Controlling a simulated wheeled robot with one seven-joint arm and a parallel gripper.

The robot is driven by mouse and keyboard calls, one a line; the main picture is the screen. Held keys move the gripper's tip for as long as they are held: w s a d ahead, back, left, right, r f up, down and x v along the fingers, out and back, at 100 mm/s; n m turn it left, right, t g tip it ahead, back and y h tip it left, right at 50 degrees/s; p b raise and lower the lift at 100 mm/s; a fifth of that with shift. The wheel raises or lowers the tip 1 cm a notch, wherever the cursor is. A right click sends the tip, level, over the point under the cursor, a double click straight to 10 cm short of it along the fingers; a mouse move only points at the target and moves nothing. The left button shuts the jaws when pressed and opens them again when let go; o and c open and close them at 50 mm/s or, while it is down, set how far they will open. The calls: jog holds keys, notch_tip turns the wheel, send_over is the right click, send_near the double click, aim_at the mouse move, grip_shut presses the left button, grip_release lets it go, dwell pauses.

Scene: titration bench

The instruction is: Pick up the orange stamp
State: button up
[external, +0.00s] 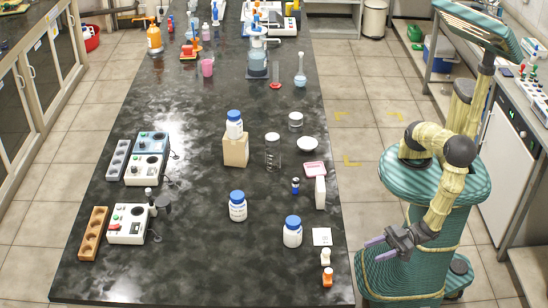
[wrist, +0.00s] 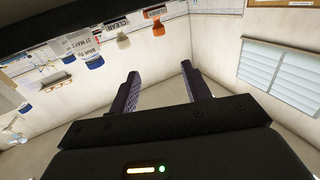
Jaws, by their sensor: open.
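The orange stamp (external: 327,279) is a small orange piece with a paler upper part, standing near the front right corner of the dark bench. It also shows upside down at the top of the wrist view (wrist: 158,28), beside a label reading CLEAR. My gripper (external: 368,250) is off the right edge of the bench, to the right of the stamp and apart from it. In the wrist view its two fingers (wrist: 160,72) are spread with nothing between them.
A similar whitish stamp (external: 326,258) stands just behind the orange one. A white card (external: 322,236) and a blue-capped bottle (external: 292,232) are farther back. Another blue-capped bottle (external: 238,207) stands to the left. The front middle of the dark bench (external: 200,280) is clear.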

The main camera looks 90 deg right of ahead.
jog(key=shift+f, duration=0.8)
jog(key=p, duration=0.3)
send_near(328, 271)
jog(key=x, duration=0.4)
jog(key=shift+w+f, duration=0.25)
jog(key=shift+f, duration=0.05)
jog(key=shift+w, duration=0.1)
jog(key=shift+p+x, duration=0.6)
jog(key=shift+x, duration=2.05)
jog(key=shift+s+a, duration=0.15)
jog(key=shift+s, duration=0.1)
jog(key=shift+w, duration=0.15)
